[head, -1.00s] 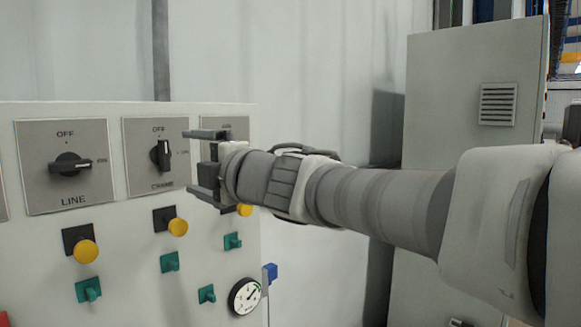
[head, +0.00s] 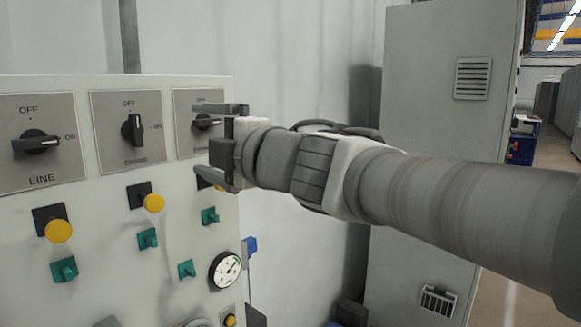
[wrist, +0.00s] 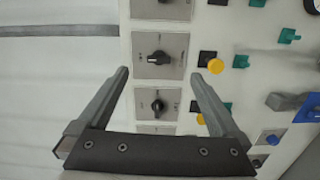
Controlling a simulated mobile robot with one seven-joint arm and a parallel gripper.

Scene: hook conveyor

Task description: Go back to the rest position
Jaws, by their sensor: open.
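My gripper (head: 208,143) is open and empty, in front of the upper right of the control panel (head: 105,285) in the head view. Its fingers (wrist: 158,74) are spread apart in the wrist view, with nothing between them touching. The LINE switch (head: 36,141) has its black handle turned to ON. The middle switch (head: 133,130) has its handle upright, towards OFF. A third switch (head: 199,122) is partly hidden behind my gripper. A black knob (wrist: 158,58) shows beyond the fingertips in the wrist view.
Yellow buttons (head: 58,231), green switches (head: 148,238) and a round gauge (head: 225,270) sit lower on the panel. A blue handle (head: 250,245) juts from its right side. A tall grey cabinet (head: 440,130) stands at the right, behind my arm.

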